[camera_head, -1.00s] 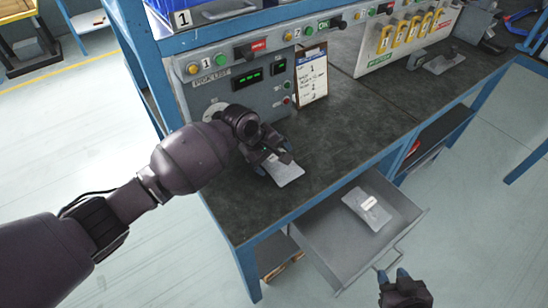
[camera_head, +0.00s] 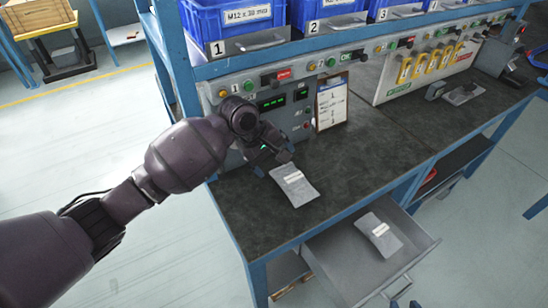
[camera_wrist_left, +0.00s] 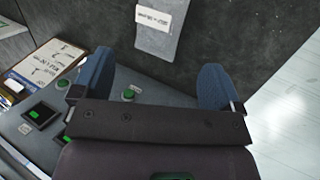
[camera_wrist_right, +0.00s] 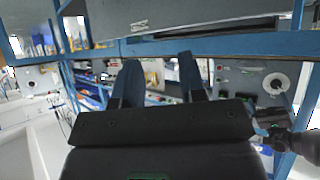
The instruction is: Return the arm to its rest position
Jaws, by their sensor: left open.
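My left gripper (camera_head: 272,158) is open and empty. It is above the bench top, beside the front of the control panel. A grey bag with a white label (camera_head: 295,188) lies flat on the bench just past its fingertips. In the left wrist view, the spread blue fingers (camera_wrist_left: 155,78) stand apart and the bag (camera_wrist_left: 170,12) lies beyond them.
A drawer (camera_head: 335,262) stands open below the bench, with another labelled grey bag (camera_head: 380,234) in it. A clipboard (camera_head: 331,102) leans by the control panel (camera_head: 222,114). Blue bins (camera_head: 232,22) stand on the shelf above. The bench top (camera_head: 375,135) right of the bag is clear.

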